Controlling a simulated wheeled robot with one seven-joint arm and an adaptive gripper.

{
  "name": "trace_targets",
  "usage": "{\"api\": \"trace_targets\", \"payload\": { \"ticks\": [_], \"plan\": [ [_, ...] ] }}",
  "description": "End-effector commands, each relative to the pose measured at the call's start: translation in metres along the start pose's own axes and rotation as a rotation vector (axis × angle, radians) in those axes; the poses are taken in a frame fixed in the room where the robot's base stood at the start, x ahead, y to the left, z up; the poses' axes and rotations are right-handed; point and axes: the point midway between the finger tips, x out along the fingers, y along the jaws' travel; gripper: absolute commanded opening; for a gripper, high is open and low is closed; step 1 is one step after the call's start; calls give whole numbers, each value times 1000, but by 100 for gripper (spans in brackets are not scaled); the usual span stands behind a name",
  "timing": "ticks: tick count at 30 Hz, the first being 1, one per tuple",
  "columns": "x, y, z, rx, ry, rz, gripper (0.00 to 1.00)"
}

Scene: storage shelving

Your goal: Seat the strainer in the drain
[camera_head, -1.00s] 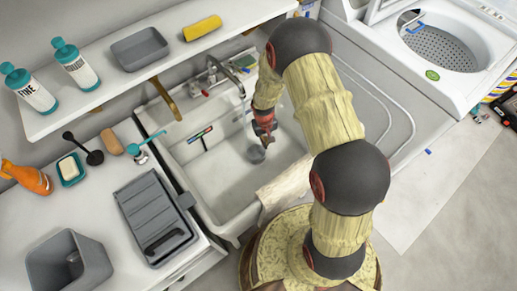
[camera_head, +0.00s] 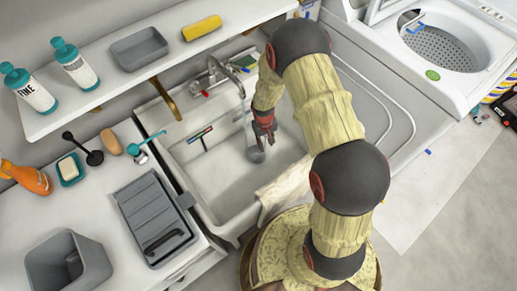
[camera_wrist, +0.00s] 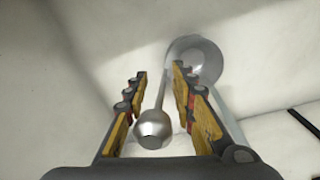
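The strainer is a silver piece with a rounded knob (camera_wrist: 153,130) on a thin stem, running to a round grey dish (camera_wrist: 198,58) in the wrist view. In the head view the dish (camera_head: 257,156) shows low in the sink basin (camera_head: 225,183). My gripper (camera_wrist: 160,72) has its fingers apart, on either side of the knob and stem. A gap shows on each side of the knob; the stem passes close to the right finger. In the head view my gripper (camera_head: 264,134) is just above the dish. The drain cannot be made out apart from the dish, so seating is unclear.
The faucet (camera_head: 213,72) stands at the back of the sink. A cloth (camera_head: 283,186) hangs over the front rim. A shelf (camera_head: 150,80) runs behind; the washer (camera_head: 445,45) is at right.

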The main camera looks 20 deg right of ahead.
Motion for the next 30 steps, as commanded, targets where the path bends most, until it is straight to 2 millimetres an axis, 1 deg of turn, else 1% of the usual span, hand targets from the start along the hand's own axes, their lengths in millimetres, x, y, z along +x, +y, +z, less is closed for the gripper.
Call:
{"api": "trace_targets", "payload": {
  "ticks": [7, 11, 14, 21, 24, 27, 30],
  "plan": [
    [-2, 0, -1, 0, 2, 0, 26],
    [-13, 0, -2, 0, 5, 0, 26],
    [-30, 0, -3, 1, 7, 0, 26],
    [-79, 0, -2, 0, 6, 0, 26],
    [-96, 0, -2, 0, 5, 0, 26],
    [-109, 0, -2, 0, 4, 0, 26],
    [-116, 0, -1, 0, 1, 0, 26]
  ]
}}
